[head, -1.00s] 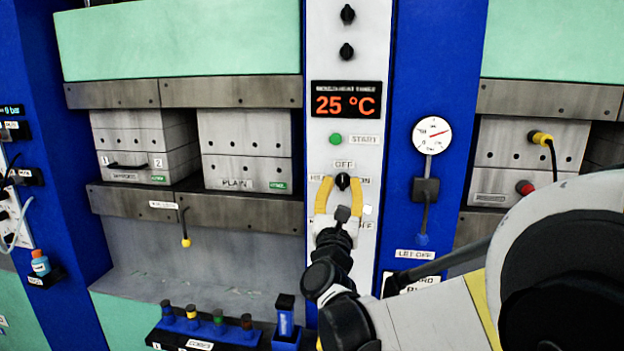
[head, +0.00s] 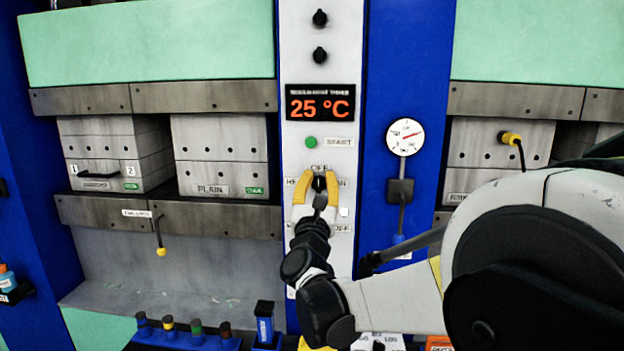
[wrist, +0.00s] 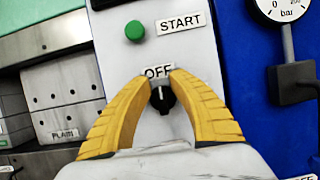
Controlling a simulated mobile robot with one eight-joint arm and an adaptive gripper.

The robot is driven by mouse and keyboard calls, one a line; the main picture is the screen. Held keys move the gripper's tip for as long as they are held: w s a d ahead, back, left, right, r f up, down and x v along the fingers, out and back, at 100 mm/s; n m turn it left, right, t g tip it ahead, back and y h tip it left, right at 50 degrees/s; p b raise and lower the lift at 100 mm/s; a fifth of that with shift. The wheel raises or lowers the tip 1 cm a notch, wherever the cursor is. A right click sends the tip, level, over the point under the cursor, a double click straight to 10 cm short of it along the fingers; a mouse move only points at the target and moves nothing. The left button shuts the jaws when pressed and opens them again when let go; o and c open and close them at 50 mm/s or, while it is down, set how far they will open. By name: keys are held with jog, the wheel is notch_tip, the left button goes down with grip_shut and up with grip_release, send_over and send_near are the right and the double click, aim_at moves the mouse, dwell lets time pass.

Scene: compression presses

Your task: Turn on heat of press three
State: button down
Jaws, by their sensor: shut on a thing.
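The white control panel (head: 294,150) carries an orange "25 °C" display (head: 320,103), a green START button (head: 311,142) and a black knob (head: 319,183) below an "OFF" label (head: 319,168). In the wrist view, the knob (wrist: 162,99) sits between the yellow fingertips, its pointer toward OFF. My gripper (head: 318,182) is shut on the knob, one finger on each side. It also shows in the wrist view (wrist: 161,82). Labels left and right of the knob are partly hidden by my fingers.
A pressure gauge (head: 405,137) with a lever is on the blue column to the right. Two more black knobs (head: 320,18) are higher on the panel. A PLAIN block (head: 221,155) sits in the press at left. A rack of several small coloured-top items (head: 196,330) stands below.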

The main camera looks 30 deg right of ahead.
jog(key=m+g+h, duration=0.1)
jog(key=m, duration=0.1)
jog(key=m+g+p, duration=0.1)
jog(key=m, duration=0.2)
jog(key=m+g+h+p, duration=0.1)
jog(key=m, duration=0.2)
jog(key=shift+s+d+h, duration=0.25)
jog(key=shift+d+h, duration=0.05)
jog(key=m+g+p, duration=0.2)
jog(key=m, duration=0.2)
jog(key=f+m+g+p, duration=0.1)
jog(key=m+p, duration=0.1)
jog(key=m, duration=0.3)
jog(key=d+m+g+p, duration=0.1)
jog(key=m+g+p, duration=0.1)
jog(key=m, duration=0.3)
jog(key=shift+s+f+g, duration=0.3)
jog(key=shift+s+f, duration=0.05)
jog(key=shift+w+a, duration=0.1)
